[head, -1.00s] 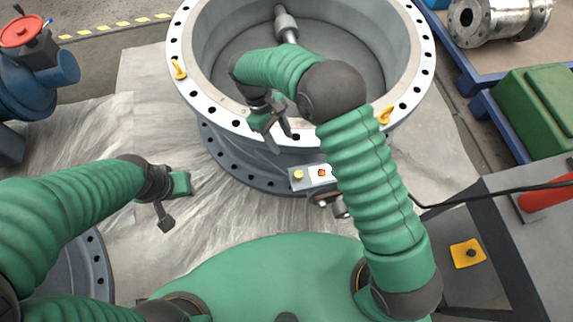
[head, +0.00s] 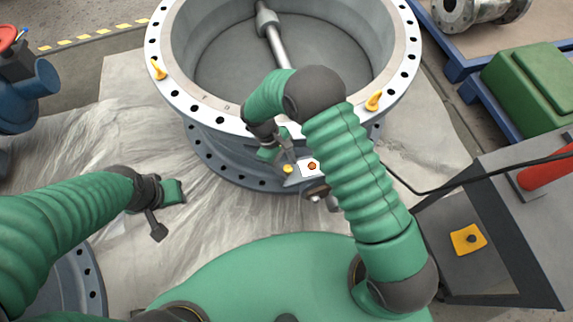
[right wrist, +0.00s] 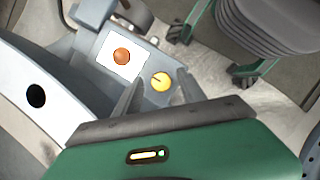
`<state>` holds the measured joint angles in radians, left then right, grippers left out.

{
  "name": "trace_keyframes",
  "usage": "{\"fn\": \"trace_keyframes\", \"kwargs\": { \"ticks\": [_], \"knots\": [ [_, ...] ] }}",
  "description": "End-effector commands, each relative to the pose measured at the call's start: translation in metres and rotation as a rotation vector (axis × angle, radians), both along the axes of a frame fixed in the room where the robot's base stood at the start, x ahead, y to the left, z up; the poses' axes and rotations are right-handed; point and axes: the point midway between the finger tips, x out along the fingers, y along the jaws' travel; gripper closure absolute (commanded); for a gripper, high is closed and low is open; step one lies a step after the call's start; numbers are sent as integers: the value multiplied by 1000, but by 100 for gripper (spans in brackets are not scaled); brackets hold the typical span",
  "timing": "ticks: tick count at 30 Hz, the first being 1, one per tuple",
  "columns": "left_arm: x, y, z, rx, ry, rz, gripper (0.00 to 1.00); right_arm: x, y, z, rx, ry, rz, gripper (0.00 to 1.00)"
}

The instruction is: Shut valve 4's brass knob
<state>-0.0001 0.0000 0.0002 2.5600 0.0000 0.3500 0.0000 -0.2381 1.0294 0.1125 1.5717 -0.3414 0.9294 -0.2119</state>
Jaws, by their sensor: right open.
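A small round brass knob (head: 288,169) sits on a grey bracket at the front of the large valve body (head: 215,165); no valve number is readable. A white plate with an orange-red spot (head: 312,166) is right beside it. In the right wrist view the knob (right wrist: 161,82) shows a dark line on its face and lies between my open fingers in the picture. My right gripper (head: 279,155) is just above and left of the knob; I cannot tell whether it touches. My left gripper (head: 169,210) is open and empty, left of the valve.
The valve's bolted flange ring (head: 165,90) carries yellow lugs (head: 374,101). A grey cabinet with a red handle (head: 545,172) stands at right, a green box (head: 525,85) behind it. A blue pipe piece (head: 30,85) is at far left. The crumpled sheet between is clear.

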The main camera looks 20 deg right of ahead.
Motion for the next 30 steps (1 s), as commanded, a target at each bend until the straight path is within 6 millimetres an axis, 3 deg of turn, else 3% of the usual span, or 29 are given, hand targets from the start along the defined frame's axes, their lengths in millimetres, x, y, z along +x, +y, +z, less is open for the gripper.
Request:
{"fn": "trace_keyframes", "kwargs": {
  "ticks": [2, 13, 30],
  "knots": [
    [0, 0, 0, 0, 0, 0, 64, 0, 0, 0, 0, 0, 0, 52],
    [0, 0, 0, 0, 0, 0, 64, 0, 0, 0, 1, 1, 0, 99],
    [0, 0, 11, 0, 0, 0, 64, 0, -1, 3, -2, 3, -103, 100]
  ]
}}
